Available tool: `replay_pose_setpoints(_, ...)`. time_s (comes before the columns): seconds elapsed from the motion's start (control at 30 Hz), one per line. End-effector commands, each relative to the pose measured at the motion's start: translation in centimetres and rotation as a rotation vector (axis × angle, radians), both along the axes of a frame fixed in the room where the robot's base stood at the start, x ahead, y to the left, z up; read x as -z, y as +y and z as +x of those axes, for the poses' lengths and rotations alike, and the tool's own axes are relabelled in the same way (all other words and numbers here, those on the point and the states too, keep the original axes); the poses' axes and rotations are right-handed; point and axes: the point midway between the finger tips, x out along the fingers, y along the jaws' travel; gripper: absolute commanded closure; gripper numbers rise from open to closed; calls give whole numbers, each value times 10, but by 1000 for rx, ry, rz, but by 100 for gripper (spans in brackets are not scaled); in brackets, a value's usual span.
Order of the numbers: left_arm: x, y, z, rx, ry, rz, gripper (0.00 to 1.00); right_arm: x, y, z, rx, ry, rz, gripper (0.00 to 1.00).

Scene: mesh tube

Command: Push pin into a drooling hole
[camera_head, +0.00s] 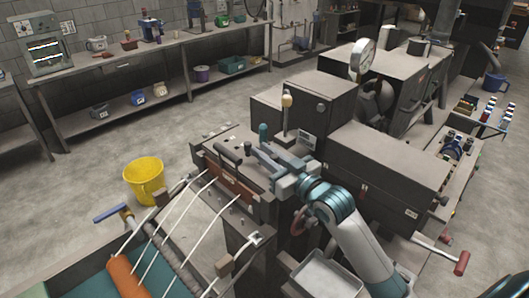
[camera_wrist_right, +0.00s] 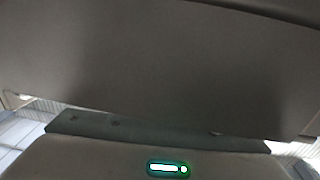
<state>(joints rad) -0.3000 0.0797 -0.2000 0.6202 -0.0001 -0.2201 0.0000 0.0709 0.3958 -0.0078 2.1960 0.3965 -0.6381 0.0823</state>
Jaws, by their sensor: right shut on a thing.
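My right gripper (camera_head: 264,158) is over the dark machine block at the end of the roller frame, coming in from the lower right. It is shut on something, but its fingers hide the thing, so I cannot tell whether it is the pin. A teal rounded handle (camera_head: 263,130) stands upright just behind the fingertips; I cannot tell whether they touch it. Black bar handles (camera_head: 230,153) lie just left of the fingers. No hole can be made out. The wrist view is filled by a close grey surface (camera_wrist_right: 160,65). My left gripper is not in view.
A yellow bucket (camera_head: 146,182) stands on the floor at left. An orange roller (camera_head: 128,277) and pale rods lie in front. A lever with a pale knob (camera_head: 287,100) rises behind the gripper. A metal tray (camera_head: 327,275) is below my right arm. Machine housings (camera_head: 385,160) crowd the right.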

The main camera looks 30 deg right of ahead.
Motion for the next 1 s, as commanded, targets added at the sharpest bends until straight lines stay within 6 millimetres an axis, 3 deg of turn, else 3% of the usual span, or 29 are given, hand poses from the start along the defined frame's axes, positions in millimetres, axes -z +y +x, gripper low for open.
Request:
replay_pose_setpoints(0.43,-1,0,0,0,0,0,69,1,0,0,0,1,0,100)
replay_pose_setpoints(0.47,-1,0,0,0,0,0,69,1,0,0,0,1,0,81)
replay_pose_setpoints(0.5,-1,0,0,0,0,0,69,1,0,0,0,1,0,72)
replay_pose_setpoints(0.57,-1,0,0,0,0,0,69,1,0,0,0,2,0,62)
replay_pose_setpoints(1.0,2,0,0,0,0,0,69,3,-1,-5,0,4,-1,62)
